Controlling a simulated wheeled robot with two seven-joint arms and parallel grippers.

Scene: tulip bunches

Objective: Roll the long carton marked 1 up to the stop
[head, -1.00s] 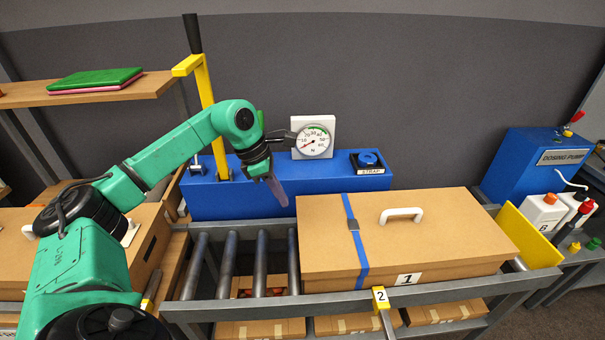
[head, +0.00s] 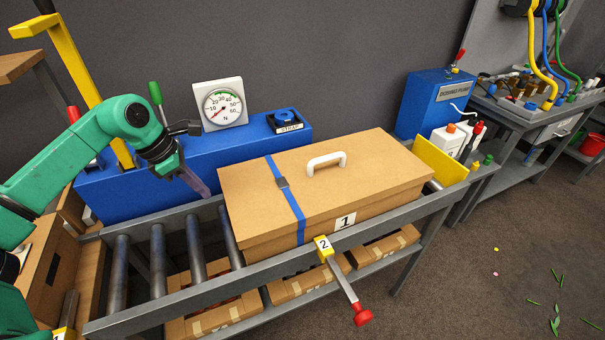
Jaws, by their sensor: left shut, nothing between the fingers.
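The long carton (head: 290,190), brown with a blue strap, a white handle and a "1" label (head: 345,221), lies on the roller conveyor. Its right end is close to the yellow stop plate (head: 440,160); I cannot tell whether they touch. Bare rollers (head: 158,262) show left of the carton. My left gripper (head: 200,186) is shut and empty, just off the carton's far left corner and above the rollers. I cannot tell whether its tips touch the carton. My right gripper is not in view.
A blue console (head: 140,190) with a dial gauge (head: 222,104) and a strap button (head: 285,120) stands behind the conveyor. A rod with a yellow "2" tag and red knob (head: 362,315) juts from the front rail. Bottles (head: 450,138) and a blue dosing pump (head: 432,105) stand beyond the stop.

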